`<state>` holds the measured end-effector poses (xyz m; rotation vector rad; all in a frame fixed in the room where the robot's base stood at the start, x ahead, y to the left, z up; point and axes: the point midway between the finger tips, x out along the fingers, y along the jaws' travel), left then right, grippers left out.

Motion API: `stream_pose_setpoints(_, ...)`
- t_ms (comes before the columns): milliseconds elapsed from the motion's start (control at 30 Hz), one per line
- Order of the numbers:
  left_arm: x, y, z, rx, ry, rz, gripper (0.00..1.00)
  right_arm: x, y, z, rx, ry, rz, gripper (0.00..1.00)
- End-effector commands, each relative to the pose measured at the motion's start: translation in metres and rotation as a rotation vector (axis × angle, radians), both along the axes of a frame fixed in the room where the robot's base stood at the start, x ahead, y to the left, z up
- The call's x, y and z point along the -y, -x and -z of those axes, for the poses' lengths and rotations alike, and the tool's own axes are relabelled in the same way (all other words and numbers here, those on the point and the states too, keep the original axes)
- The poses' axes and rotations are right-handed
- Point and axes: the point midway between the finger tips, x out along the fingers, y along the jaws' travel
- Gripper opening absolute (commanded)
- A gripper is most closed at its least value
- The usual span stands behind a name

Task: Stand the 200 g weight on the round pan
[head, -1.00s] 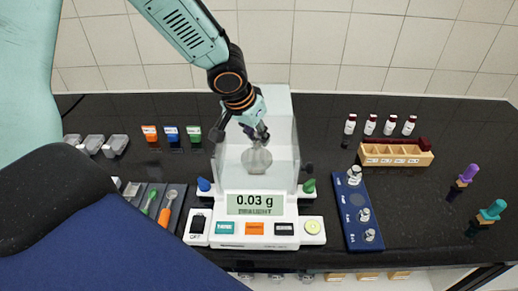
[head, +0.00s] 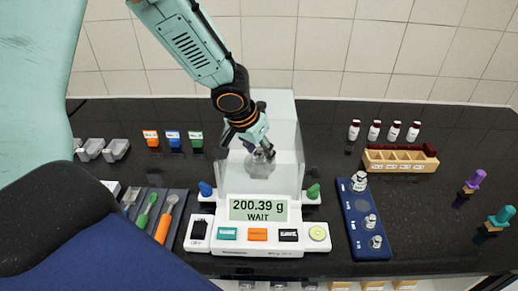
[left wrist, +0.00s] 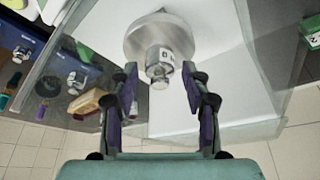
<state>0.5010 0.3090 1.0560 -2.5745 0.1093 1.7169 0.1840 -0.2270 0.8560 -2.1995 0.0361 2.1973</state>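The silver 200 g weight (left wrist: 160,62), with a light label, stands on the round metal pan (left wrist: 140,38) inside the balance's clear draft shield. In the head view the pan (head: 258,171) shows through the glass, and the weight is largely hidden by my gripper. My left gripper (left wrist: 160,75) is open, with one finger on each side of the weight and a visible gap at both sides. In the head view the left gripper (head: 262,152) reaches down into the shield from above. The balance display (head: 258,208) reads 200.39 g and WAIT. My right gripper is not in view.
A blue weight rack (head: 352,232) with several weights stands right of the balance. The shield's glass walls (head: 290,135) surround my gripper closely. A wooden vial block (head: 400,160) is further right. Scoops (head: 164,220) lie on a grey tray at left.

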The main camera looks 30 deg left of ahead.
Motion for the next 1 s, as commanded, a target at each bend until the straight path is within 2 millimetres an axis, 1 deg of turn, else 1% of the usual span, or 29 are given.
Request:
stream_pose_setpoints(267, 0.0, 0.0, 0.0, 0.0, 0.0, 0.0, 0.52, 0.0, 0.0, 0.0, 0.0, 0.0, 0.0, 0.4)
stream_pose_setpoints(400, 0.0, 0.0, -0.004, 0.0, 0.0, 0.0, 0.52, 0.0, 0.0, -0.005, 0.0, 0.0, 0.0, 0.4)
stream_pose_setpoints(467, 0.0, 0.002, -0.012, 0.004, 0.001, -0.002, 0.52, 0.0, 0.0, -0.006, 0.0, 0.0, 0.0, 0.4)
stream_pose_setpoints(800, -0.002, 0.026, -0.069, 0.005, 0.003, -0.002, 0.52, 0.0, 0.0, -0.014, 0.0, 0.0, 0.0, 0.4)
stream_pose_setpoints(1000, -0.003, 0.038, -0.096, 0.004, 0.004, -0.001, 0.52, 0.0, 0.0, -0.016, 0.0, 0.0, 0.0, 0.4)
